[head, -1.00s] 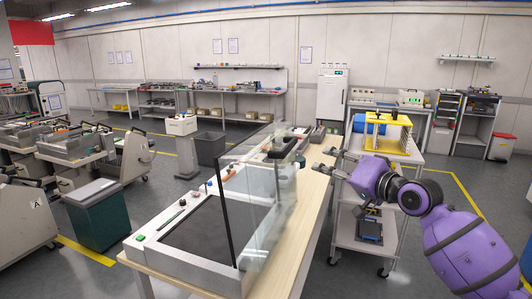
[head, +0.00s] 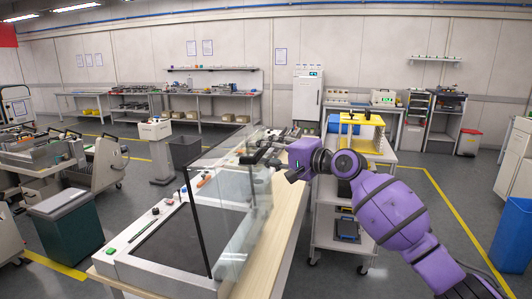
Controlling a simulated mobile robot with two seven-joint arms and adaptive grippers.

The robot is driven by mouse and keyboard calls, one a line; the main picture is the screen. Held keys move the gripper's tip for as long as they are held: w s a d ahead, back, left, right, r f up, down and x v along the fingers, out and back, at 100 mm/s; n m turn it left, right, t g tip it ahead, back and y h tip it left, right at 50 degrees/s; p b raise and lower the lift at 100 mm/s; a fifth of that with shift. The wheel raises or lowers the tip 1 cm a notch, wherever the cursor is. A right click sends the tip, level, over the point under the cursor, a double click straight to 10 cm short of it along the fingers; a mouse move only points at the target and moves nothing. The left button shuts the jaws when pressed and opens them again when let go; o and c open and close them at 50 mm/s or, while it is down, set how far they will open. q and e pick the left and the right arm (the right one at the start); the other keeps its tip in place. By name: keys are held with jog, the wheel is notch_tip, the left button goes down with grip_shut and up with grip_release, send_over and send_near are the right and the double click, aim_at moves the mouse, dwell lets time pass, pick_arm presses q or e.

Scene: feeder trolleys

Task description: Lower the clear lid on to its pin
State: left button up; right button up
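The clear lid (head: 225,205) stands raised and tilted over a pale grey fixture (head: 150,272) with a dark bed (head: 165,240) on the wooden bench. It has dark edge strips and a black handle (head: 254,158) at its upper right corner. My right gripper (head: 268,152) is at this handle, reaching in from the right. Its fingers overlap the handle in the picture, and I cannot tell whether they are closed on it. I cannot pick out the pin with certainty. My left gripper is not in view.
A trolley with a yellow frame (head: 362,133) stands right of the bench (head: 262,262). A dark green bin (head: 68,235) stands at left. Floor at right is mostly clear.

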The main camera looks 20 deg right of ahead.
jog(key=shift+w, duration=0.1)
jog(key=shift+c, duration=1)
grip_shut()
jog(key=shift+a, duration=0.1)
